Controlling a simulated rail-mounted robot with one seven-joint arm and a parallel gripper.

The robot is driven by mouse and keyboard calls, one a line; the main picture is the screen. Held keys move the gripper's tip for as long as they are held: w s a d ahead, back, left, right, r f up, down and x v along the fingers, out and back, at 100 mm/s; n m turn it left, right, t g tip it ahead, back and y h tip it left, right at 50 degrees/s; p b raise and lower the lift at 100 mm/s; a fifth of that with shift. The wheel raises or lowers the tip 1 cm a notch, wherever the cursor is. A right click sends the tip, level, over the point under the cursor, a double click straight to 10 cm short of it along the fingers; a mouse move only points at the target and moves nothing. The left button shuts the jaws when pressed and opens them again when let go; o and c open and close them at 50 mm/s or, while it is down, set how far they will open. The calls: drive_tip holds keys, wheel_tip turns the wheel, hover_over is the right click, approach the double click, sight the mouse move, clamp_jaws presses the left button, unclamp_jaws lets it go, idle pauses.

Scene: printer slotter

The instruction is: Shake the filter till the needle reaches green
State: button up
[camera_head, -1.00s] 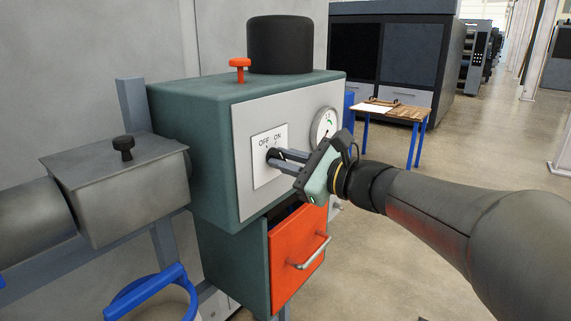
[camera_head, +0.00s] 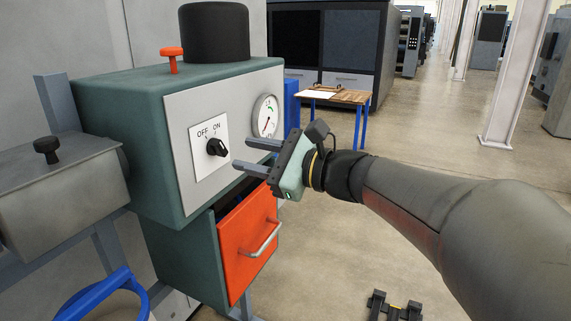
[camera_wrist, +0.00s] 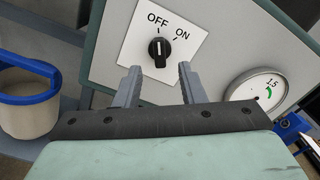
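A green machine (camera_head: 120,100) with a grey front panel stands at the left. Its black rotary switch (camera_head: 216,147) has OFF and ON labels; in the wrist view the switch (camera_wrist: 158,48) seems to point towards OFF. A round gauge (camera_head: 265,115) with a green arc sits right of the switch; its needle is too small to read surely. A red knob (camera_head: 172,54) stands on top. I cannot tell which part is the filter. My gripper (camera_head: 241,154) is open and empty, in front of the panel and apart from the switch. Its fingers (camera_wrist: 160,68) show spread below the switch.
An orange drawer (camera_head: 245,245) with a metal handle sits partly open under the panel. A grey lidded box (camera_head: 65,185) and a blue-handled container (camera_wrist: 28,105) are at the left. A small table (camera_head: 338,96) stands behind. Open floor lies to the right.

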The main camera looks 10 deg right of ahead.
drive_tip(key=v, duration=1.1)
drive_tip(key=shift+s+d, duration=0.25)
drive_tip(key=shift+a, duration=0.1)
drive_tip(key=s+a+f+n+g+h+p, duration=0.2)
drive_tip(key=s+a+f+n+g+p, duration=0.1)
drive_tip(key=f+n+g, duration=0.15)
drive_tip(key=s+a+f+n+g+h+p, duration=0.3)
drive_tip(key=f, duration=0.3)
drive_tip(key=s+d+f+n+g+h+p, duration=0.3)
drive_tip(key=s+d+f+n+h+p, duration=0.2)
drive_tip(key=n, duration=0.7)
wheel_tip(320, 180, down, 3)
drive_tip(key=s+h+p, duration=0.1)
drive_tip(key=s+h, duration=0.2)
drive_tip(key=h, duration=0.1)
drive_tip(key=shift+d, duration=0.35)
drive_tip(key=shift+r, duration=0.1)
